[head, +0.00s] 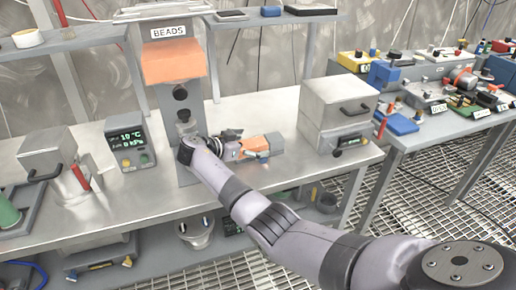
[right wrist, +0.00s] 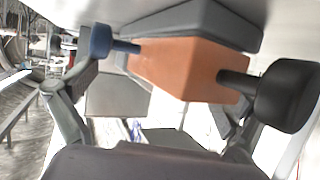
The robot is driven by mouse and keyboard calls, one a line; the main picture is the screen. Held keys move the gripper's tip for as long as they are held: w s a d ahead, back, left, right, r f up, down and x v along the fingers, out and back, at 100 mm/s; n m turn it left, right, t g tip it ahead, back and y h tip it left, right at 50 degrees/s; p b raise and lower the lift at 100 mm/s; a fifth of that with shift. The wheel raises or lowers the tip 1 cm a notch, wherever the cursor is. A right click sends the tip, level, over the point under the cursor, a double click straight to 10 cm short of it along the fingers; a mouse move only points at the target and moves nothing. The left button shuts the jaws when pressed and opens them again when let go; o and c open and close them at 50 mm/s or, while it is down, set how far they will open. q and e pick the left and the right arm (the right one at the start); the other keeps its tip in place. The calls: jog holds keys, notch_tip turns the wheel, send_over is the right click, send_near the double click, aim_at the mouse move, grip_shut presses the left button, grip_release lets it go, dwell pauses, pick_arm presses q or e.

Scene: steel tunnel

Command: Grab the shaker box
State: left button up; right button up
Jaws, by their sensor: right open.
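An orange and grey box (head: 256,147), the likeliest shaker box, lies on the steel table in front of the bead dispenser. In the right wrist view its orange body (right wrist: 185,62) fills the middle, with a grey part along its upper side. My right gripper (head: 238,145) is at the box's left side in the head view. In the wrist view the open right gripper (right wrist: 180,64) has one fingertip at each end of the orange body. Whether both fingertips touch it I cannot tell. My right wrist and forearm hide part of the table. My left gripper is out of view.
The bead dispenser (head: 173,62) stands behind my wrist. A grey box with a handle (head: 338,104) stands to the right. A display unit (head: 130,142) and a smaller handled box (head: 47,152) stand to the left. A second table (head: 420,133) holds several coloured devices.

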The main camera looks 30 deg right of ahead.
jog(key=shift+a+r, duration=0.1)
jog(key=c, duration=2.3)
